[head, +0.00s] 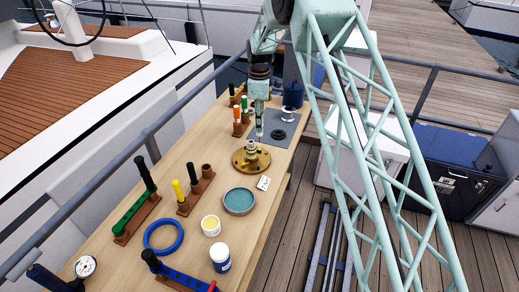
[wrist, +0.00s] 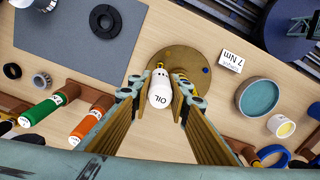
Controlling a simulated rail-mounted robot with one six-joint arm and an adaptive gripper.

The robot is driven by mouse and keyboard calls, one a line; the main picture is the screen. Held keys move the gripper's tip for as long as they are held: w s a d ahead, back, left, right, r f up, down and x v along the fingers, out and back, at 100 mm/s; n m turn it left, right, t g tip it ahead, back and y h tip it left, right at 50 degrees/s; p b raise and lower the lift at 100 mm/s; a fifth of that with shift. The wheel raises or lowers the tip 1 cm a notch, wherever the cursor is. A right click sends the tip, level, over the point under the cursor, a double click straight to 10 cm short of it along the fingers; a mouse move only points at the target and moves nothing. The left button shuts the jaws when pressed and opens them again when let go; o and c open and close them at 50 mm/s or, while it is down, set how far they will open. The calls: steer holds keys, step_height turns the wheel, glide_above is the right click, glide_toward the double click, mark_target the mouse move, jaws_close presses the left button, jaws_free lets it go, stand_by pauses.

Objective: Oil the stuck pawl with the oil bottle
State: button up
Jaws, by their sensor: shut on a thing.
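The white oil bottle (wrist: 160,90), marked "OIL", is between the two fingers of my gripper (wrist: 158,98) in the wrist view. My gripper is shut on it. In the head view my gripper (head: 259,118) hangs above the bench, just behind the brass round base (head: 239,164) with metal parts standing on it. In the wrist view the brass base (wrist: 198,57) lies beyond the bottle, which covers part of it. The pawl cannot be made out; it is too small or hidden behind the bottle.
A "7 Nm" card (head: 264,183) and a teal-lined round dish (head: 239,201) stand near the base. A grey mat (head: 265,142) with a dark ring lies behind it. Racks of coloured-handled tools (head: 137,215) line the left; a blue ring (head: 164,236) and jars are in front.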

steer(key=shift+r+p, duration=0.3)
steer(key=shift+r, duration=0.75)
steer(key=shift+w, duration=0.1)
